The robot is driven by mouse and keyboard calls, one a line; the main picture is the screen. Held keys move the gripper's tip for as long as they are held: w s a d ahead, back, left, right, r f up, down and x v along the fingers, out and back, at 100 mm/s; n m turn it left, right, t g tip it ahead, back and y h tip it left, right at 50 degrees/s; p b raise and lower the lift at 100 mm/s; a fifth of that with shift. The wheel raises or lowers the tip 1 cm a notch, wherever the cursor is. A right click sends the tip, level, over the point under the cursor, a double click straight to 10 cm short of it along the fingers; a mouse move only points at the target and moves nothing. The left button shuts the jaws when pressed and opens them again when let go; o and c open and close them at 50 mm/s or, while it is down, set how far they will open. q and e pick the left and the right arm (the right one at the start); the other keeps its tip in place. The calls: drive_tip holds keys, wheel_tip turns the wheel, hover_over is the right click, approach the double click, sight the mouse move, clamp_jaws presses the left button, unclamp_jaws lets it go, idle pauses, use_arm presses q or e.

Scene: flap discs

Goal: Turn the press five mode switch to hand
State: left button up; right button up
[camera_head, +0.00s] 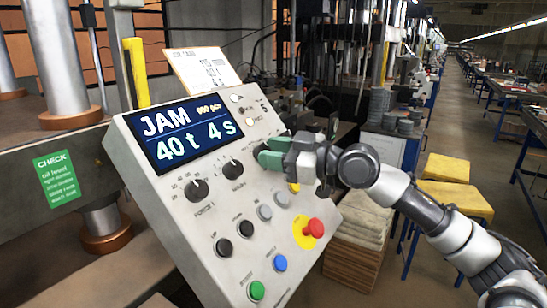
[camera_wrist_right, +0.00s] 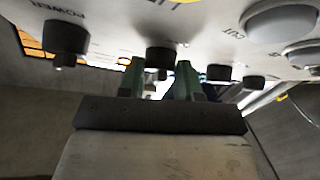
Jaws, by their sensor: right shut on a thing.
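The press control panel (camera_head: 180,235) is a tilted grey box with a display reading "JAM", "40 t" and "4 s". My right gripper (camera_head: 270,158) has its green fingertips at the panel's upper right face. In the right wrist view, the fingertips (camera_wrist_right: 160,78) stand on either side of a black knob (camera_wrist_right: 160,58) and are shut on it. The fingers mostly hide this knob in the head view. Its label and pointer direction cannot be read. My left gripper is not in view.
Two black dials (camera_head: 196,190) sit left of the gripper. Lower are black and grey buttons, a red emergency stop (camera_head: 314,228), a blue button (camera_head: 280,262) and a green button (camera_head: 256,290). Yellow-topped stools (camera_head: 455,198) and a cardboard stack (camera_head: 357,235) stand right of the panel.

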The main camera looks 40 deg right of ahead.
drive_tip(key=shift+d+n+g+y+b, duration=0.1)
drive_tip(key=shift+n+g+y+b, duration=0.5)
drive_tip(key=shift+n, duration=0.4)
drive_tip(key=shift+w+d+n+g+y+b, duration=0.15)
drive_tip(key=shift+n+g+y+b, duration=0.4)
drive_tip(key=shift+n, duration=0.55)
drive_tip(key=shift+r+n+g, duration=0.15)
drive_tip(key=shift+n+g, duration=0.5)
drive_tip(key=shift+n, duration=0.35)
drive_tip(key=shift+w+n+g+y, duration=0.1)
drive_tip(key=shift+n+g+y, duration=0.35)
drive_tip(key=shift+n+g, duration=0.7)
drive_tip(key=shift+n, duration=0.45)
drive_tip(key=o, duration=0.9)
